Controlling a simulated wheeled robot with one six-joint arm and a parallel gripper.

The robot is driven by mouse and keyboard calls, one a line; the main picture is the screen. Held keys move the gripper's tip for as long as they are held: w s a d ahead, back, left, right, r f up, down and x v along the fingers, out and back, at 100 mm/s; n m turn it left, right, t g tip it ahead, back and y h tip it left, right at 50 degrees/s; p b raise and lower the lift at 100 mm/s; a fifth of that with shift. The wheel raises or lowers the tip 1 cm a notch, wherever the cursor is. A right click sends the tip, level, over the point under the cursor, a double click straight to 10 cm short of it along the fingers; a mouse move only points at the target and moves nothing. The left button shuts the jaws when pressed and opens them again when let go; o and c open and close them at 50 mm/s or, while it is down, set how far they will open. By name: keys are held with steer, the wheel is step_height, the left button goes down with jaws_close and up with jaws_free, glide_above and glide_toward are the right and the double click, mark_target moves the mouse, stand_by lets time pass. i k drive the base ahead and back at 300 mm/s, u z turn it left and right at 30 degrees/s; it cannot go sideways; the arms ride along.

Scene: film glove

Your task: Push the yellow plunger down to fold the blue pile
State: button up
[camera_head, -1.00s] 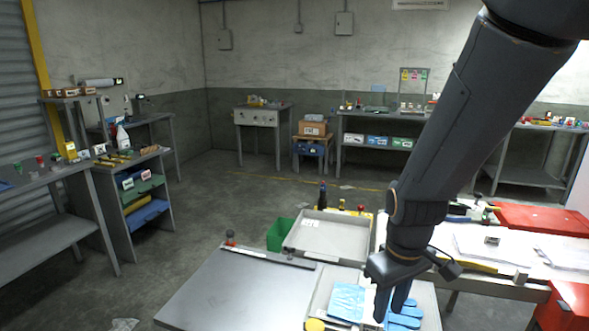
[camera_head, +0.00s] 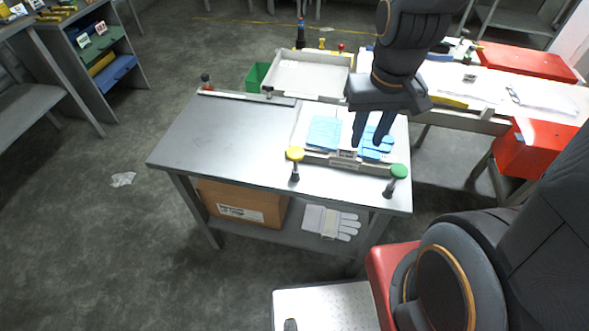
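The yellow plunger (camera_head: 295,154) stands upright at the front edge of the metal table, its round knob on a dark stem. The blue pile (camera_head: 324,132) lies flat on a pale board behind it, to the left of my gripper. A blue glove (camera_head: 376,143) lies on the same board to the right, partly behind my fingers. My gripper (camera_head: 367,140) points down over the board between the two blue things, its fingers apart with nothing seen between them. I cannot tell whether the fingertips touch the board. A green-topped plunger (camera_head: 398,172) stands at the front right corner.
The metal table (camera_head: 215,135) is bare on its left side. A grey tray (camera_head: 310,74) stands behind the board. A cardboard box (camera_head: 240,202) and pale gloves (camera_head: 331,222) lie on the lower shelf.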

mark_target(296, 153)
steer(key=k, duration=1.35)
steer(key=u, duration=0.7)
steer(key=i, duration=1.35)
steer(key=z, duration=0.7)
